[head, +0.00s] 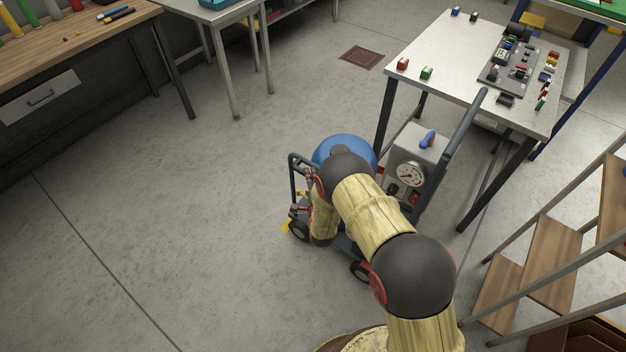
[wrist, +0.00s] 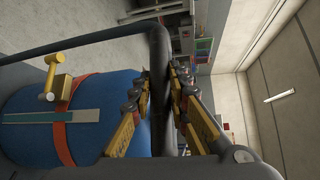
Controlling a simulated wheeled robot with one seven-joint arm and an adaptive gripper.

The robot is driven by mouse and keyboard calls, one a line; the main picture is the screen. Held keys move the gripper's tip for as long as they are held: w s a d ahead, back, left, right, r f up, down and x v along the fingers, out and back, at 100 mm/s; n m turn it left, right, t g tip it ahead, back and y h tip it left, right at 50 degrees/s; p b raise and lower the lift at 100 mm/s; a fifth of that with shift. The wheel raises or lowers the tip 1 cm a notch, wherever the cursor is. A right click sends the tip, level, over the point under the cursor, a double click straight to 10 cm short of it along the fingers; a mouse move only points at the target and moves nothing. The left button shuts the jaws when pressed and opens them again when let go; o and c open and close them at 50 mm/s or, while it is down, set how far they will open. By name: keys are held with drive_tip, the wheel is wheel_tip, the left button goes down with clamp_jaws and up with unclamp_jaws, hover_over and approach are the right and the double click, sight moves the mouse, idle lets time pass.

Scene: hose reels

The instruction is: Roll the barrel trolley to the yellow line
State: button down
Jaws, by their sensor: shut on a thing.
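The barrel trolley (head: 299,230) stands on the concrete floor in the middle of the head view, partly hidden behind my arm. It carries a blue barrel (head: 338,148). In the wrist view the barrel (wrist: 98,125) lies on its side, with an orange strap and a yellow tap. My gripper (wrist: 161,82) is shut on the dark tubular handle (wrist: 158,48) of the trolley, one finger on each side of the bar. The trolley's wheels appear to rest on the floor. I cannot make out a yellow line in either view.
A gauge box (head: 420,150) stands close right of the barrel, by a metal table (head: 450,62). Wooden steps (head: 550,255) are at the right. A workbench (head: 75,45) is at upper left. Floor left of the trolley is clear; a drain grate (head: 362,57) lies beyond.

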drive_tip(key=shift+a+f, duration=0.1)
drive_tip(key=shift+f, duration=0.05)
drive_tip(key=c, duration=1.8)
unclamp_jaws()
drive_tip(key=shift+o, duration=0.6)
drive_tip(key=v, duration=1.2)
